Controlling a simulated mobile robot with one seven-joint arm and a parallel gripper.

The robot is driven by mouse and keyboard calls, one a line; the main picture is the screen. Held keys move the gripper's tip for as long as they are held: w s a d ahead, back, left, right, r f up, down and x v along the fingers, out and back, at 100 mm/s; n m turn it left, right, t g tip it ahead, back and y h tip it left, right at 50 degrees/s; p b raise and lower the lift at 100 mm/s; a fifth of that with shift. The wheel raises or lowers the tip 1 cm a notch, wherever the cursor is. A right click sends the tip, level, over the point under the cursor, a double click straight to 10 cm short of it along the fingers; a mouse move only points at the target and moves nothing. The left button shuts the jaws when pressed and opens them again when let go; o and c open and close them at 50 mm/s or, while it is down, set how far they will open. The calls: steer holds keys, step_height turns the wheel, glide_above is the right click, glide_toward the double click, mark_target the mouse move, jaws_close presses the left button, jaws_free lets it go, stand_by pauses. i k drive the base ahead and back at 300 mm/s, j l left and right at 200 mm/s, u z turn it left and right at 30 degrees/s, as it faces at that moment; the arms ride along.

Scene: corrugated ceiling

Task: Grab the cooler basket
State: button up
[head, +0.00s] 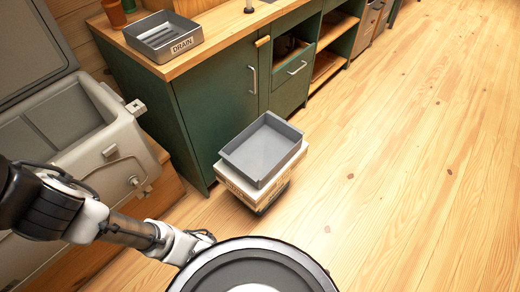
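A large grey cooler (92,150) stands open at the left, with its lid (35,45) raised and a pale interior showing. An empty grey rectangular tray (262,150) rests on a white box in front of the green cabinet. A second grey basket (163,36), marked DRAIN, sits on the wooden countertop. Neither carries a visible label naming it the cooler basket, so I cannot tell which it is. My gripper (203,238) is at the end of my arm at lower left, apart from both. It is small and partly hidden, and its fingers are unclear.
The white box (256,186) stands on a dark base on the wooden floor. The green cabinet (215,100) and its countertop (222,30) run along the back. Brown containers (114,12) stand at the counter's back left. The floor (420,170) at right is clear.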

mark_target(261, 151)
steer(key=k+l, duration=0.25)
steer(key=i+j+z, duration=0.8)
steer(key=i, duration=0.2)
